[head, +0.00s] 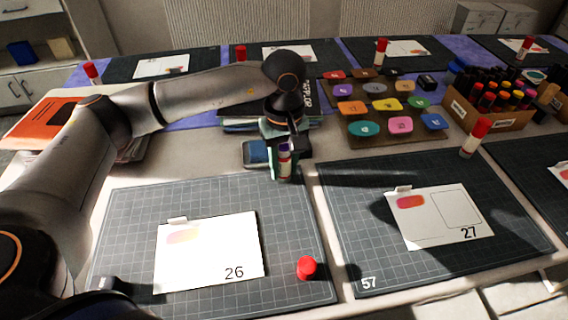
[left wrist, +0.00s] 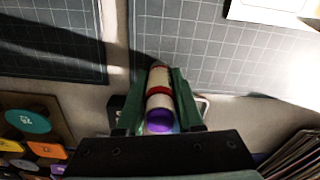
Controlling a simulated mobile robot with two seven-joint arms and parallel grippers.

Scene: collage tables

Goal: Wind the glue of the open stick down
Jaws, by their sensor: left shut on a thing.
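The open glue stick (head: 285,163) is held upright between the green fingers of my left gripper (head: 281,168), just behind the gap between the two front mats. The gripper is shut on its body. In the left wrist view, the stick (left wrist: 159,101) has a pale body, a red band and purple glue (left wrist: 159,121) at the near end. How far the glue stands out is hard to tell. Whether the stick's foot touches the table is also unclear. A loose red cap (head: 307,268) lies on the left front mat (head: 125,215). My right gripper is not in view.
Card 26 (head: 210,255) lies on the left mat and card 27 (head: 440,222) on the right mat. A capped stick (head: 474,140) stands behind the right mat. Books, a board of colored pads (head: 385,103) and a marker box (head: 495,118) stand close behind.

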